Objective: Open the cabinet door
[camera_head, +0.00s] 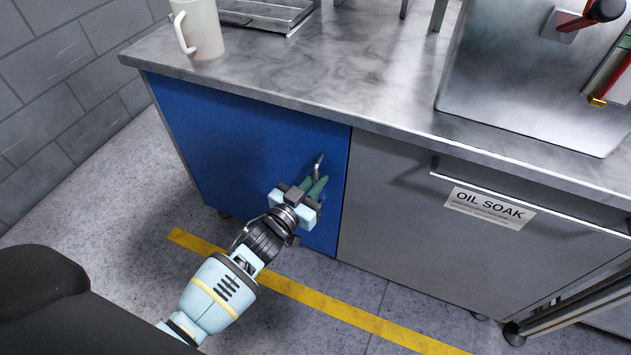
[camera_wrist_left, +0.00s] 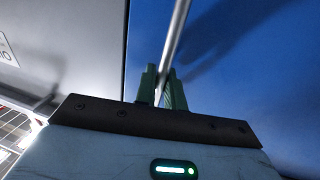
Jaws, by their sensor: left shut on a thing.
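The blue cabinet door (camera_head: 225,135) is under the left part of the metal counter. It looks closed, in line with the grey front to its right. A thin metal handle (camera_head: 318,166) stands upright near the door's right edge. My left gripper (camera_head: 315,185) is at the handle, its green fingers shut on it. In the left wrist view the handle (camera_wrist_left: 177,40) runs up from between the fingertips (camera_wrist_left: 162,82), with the blue door (camera_wrist_left: 245,70) behind. The fingers hide the handle's lower part. My right gripper is not in view.
A grey front labelled OIL SOAK (camera_head: 490,207) with a bar handle adjoins the door on the right. A cream mug (camera_head: 203,32) and a metal tray (camera_head: 262,14) stand on the counter (camera_head: 330,75). The floor before the door is clear, with a yellow line (camera_head: 330,306).

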